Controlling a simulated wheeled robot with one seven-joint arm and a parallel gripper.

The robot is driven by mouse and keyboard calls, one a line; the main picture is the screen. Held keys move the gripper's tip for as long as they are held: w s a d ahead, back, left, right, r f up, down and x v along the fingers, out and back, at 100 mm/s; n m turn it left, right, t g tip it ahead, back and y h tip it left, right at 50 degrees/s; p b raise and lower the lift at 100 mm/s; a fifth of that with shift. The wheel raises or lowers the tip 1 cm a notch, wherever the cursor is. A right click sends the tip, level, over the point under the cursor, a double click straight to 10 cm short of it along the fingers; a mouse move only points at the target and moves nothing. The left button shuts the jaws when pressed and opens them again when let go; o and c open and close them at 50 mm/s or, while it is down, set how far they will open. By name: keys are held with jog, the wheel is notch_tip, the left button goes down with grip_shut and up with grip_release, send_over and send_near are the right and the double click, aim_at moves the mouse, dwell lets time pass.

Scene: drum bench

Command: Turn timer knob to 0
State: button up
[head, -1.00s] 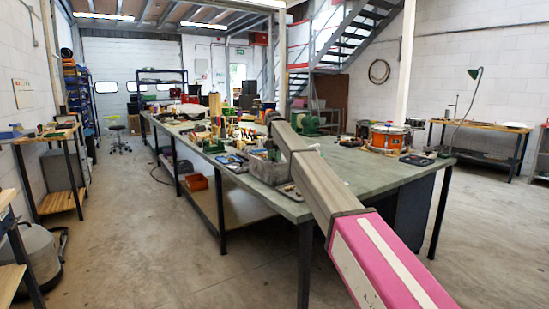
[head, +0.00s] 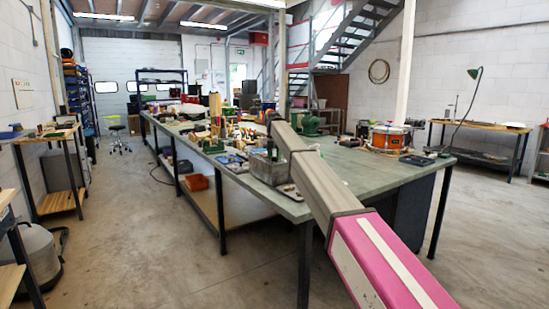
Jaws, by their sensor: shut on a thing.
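I cannot make out a timer or its knob in the head view. My own arm, a grey beam with a pink and white section, reaches from the lower right up to the middle of the picture, over the long workbench (head: 375,172). My gripper's fingers do not show. The arm covers part of the bench top, and I cannot tell what lies behind it.
An orange drum (head: 390,138) sits on the bench's right part, with a dark flat item (head: 417,160) near it. A green machine (head: 309,124) stands farther back. Tools and a grey bin (head: 266,169) crowd the left part.

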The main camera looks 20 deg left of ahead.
aim_at(274, 157)
jog(key=o, duration=0.9)
jog(key=shift+o, duration=0.2)
jog(key=shift+r, duration=0.1)
notch_tip(274, 157, up, 11)
jog(key=shift+a, duration=0.3)
jog(key=shift+f, duration=0.25)
